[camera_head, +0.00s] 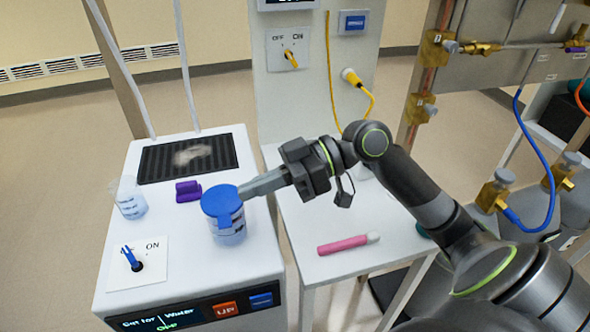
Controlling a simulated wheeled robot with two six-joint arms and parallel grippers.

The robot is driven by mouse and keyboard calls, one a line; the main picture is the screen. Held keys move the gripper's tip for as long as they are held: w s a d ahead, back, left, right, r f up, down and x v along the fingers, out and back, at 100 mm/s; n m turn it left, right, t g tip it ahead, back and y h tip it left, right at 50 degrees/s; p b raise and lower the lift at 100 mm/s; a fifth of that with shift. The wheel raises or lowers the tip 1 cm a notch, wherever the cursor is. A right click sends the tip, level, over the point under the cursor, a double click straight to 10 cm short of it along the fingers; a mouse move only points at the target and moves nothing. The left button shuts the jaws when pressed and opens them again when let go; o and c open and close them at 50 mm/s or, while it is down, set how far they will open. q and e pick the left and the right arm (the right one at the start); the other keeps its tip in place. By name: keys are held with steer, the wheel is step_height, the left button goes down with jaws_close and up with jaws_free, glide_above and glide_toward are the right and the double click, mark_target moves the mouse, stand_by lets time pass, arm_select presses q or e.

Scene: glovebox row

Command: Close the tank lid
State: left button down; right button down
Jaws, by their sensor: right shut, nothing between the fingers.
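A clear round tank (228,234) with liquid and dark markings stands on the white bench unit. A blue round lid (219,200) lies across its top; I cannot tell whether it is fully seated. My right gripper (243,190) reaches in from the right. Its fingers are shut and empty, with the tips at the right edge of the lid. I cannot tell whether they touch it. My left gripper is not in view.
A small clear beaker (131,199), a purple object (188,191) and a blue switch (131,258) surround the tank. A dark grille (188,157) lies behind. A pink pen-like object (343,245) lies on the side table (305,262). Yellow and blue hoses hang behind my right arm.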

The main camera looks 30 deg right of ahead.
steer(key=v, duration=0.6)
steer(key=shift+s+d, duration=0.15)
steer(key=shift+s, duration=0.2)
steer(key=shift+r, duration=0.1)
